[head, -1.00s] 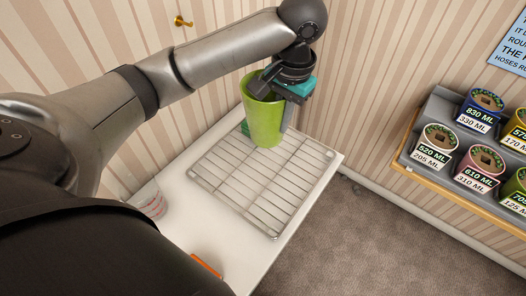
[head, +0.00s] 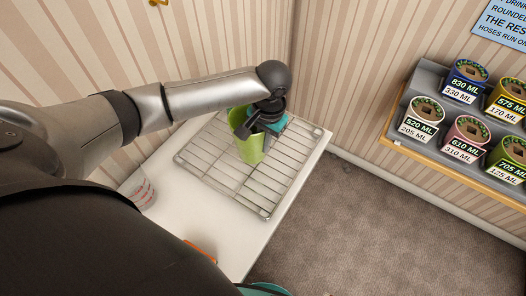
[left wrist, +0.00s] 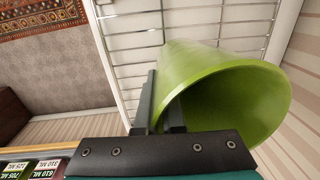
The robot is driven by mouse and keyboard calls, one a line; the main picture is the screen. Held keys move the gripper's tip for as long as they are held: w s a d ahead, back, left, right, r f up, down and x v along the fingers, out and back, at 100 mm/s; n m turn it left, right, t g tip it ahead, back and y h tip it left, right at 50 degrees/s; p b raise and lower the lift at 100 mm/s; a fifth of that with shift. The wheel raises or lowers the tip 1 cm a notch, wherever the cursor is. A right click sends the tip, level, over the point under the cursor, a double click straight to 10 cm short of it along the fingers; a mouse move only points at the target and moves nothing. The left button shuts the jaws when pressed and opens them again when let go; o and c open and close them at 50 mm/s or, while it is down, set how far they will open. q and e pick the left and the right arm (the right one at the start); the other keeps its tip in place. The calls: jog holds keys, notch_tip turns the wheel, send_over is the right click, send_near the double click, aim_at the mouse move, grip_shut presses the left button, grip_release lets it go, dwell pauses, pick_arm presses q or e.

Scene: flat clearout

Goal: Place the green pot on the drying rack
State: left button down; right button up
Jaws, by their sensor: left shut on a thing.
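The green pot (head: 241,128) is at the drying rack (head: 224,181) in the head view, over its far part. My left gripper (head: 266,131) is shut on the pot's right wall. In the left wrist view the pot (left wrist: 222,85) has its open mouth toward the camera, and the gripper's fingers (left wrist: 160,108) pinch its rim, one inside and one outside. The wire rack (left wrist: 132,42) shows behind the pot there. The pot's base is hidden, so I cannot tell whether it touches the rack. My right gripper is not in view.
The rack lies on a white table (head: 190,217) against the striped wall. A clear cup with red marks (head: 143,193) stands at the table's left, and an orange item (head: 200,249) lies near the front. Labelled pots fill a grey shelf (head: 413,88) at right.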

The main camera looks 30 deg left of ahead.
pick_arm(q)
jog(key=shift+f+b, duration=0.3)
jog(key=shift+f, duration=1.65)
jog(key=shift+f, duration=0.15)
jog(key=c, duration=1)
grip_release()
jog(key=r, duration=0.4)
jog(key=r+p, duration=0.1)
jog(key=r, duration=0.3)
jog(key=d+r, duration=0.1)
jog(key=r, duration=0.3)
jog(key=shift+r+p, duration=0.1)
jog(key=shift+p, duration=0.3)
